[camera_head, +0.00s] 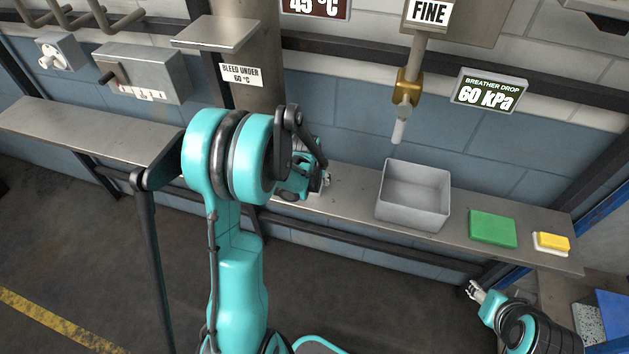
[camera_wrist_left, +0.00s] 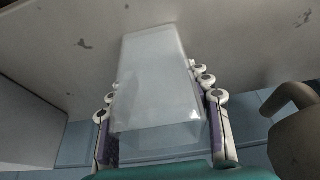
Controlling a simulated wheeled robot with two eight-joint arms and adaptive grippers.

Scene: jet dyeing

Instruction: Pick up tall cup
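A tall, clear, tapered cup (camera_wrist_left: 155,85) fills the middle of the left wrist view, its far end against a scuffed grey surface. The fingers of my left gripper (camera_wrist_left: 160,90) lie along both its sides, close to its walls. Whether they press on it I cannot tell. In the head view my left gripper (camera_head: 318,184) is low at the shelf, left of the grey bin, and my arm hides most of it and the cup. My right gripper (camera_head: 474,290) is off at the lower right, below the shelf front, away from the cup. Its fingers are too small to judge.
The metal shelf (camera_head: 345,205) carries an open grey bin (camera_head: 413,195), a green pad (camera_head: 492,229) and a yellow-and-white sponge (camera_head: 552,242). A nozzle (camera_head: 400,125) hangs above the bin. A metal column (camera_head: 240,90) stands behind my left arm. Another ledge (camera_head: 90,130) is bare at the left.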

